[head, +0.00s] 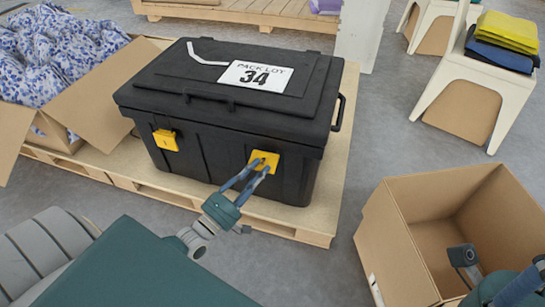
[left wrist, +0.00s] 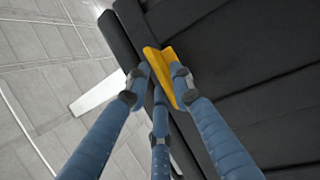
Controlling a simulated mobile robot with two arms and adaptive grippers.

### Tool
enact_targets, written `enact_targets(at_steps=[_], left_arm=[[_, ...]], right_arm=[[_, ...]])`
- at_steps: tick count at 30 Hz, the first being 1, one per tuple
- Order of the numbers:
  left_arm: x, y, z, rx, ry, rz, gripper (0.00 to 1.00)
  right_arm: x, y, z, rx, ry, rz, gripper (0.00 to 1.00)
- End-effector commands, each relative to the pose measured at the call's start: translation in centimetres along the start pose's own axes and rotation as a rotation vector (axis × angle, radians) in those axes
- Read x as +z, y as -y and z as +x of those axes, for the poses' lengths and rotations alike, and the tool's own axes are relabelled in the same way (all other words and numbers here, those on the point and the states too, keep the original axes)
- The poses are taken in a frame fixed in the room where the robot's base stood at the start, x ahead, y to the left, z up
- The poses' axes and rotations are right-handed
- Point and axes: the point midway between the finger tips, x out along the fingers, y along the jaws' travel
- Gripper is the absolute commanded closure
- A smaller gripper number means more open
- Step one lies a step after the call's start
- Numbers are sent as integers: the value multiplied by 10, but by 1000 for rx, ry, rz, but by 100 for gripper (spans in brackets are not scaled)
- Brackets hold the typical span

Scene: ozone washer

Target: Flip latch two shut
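A black lidded case (head: 225,105) marked "PACK LOT 34" stands on a pallet with its lid down. Its front has two yellow latches. The left-hand latch (head: 165,140) has no gripper near it. The right-hand latch (head: 265,158) sits just below the lid and looks tilted outward; its mark is too small to read. My left gripper (head: 259,167) is at this right-hand latch. In the left wrist view its fingertips (left wrist: 160,78) lie on both sides of the yellow latch (left wrist: 158,62); whether they squeeze it is unclear. My right gripper (head: 463,256) shows only partly at lower right.
An open carton (head: 388,245) stands at lower right, below my right gripper. Another carton (head: 85,95) with blue-and-white bundles is left of the case. The pallet (head: 318,222) juts out in front. A white stool (head: 450,75) with folded cloths stands at right.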

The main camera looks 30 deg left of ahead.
Motion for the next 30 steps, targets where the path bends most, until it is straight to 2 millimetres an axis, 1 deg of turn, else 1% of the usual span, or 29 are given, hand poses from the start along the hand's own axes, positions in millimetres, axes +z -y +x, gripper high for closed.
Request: enact_targets(at_steps=[1,6,9,12,16,22,23,24,26,30], left_arm=[[0,0,12,6,0,0,78],[1,0,42,5,0,-1,78],[1,1,55,3,0,0,78],[1,0,63,2,0,1,78],[1,0,67,1,0,1,78],[1,-1,68,1,1,1,78],[1,-1,68,1,1,1,80],[1,-1,68,1,1,1,88],[1,0,68,1,1,1,100],[1,0,67,1,1,1,100]], right_arm=[[1,0,-5,0,-1,0,67],[2,0,-12,0,-2,0,67],[3,0,-15,0,-1,0,67],[3,0,-16,0,-1,0,67],[3,0,-17,0,-1,0,67],[3,0,-16,0,-1,0,67],[3,0,-16,0,-1,0,67],[3,0,-16,0,-1,0,67],[3,0,-16,0,-1,0,67],[3,0,-16,0,-1,0,67]])
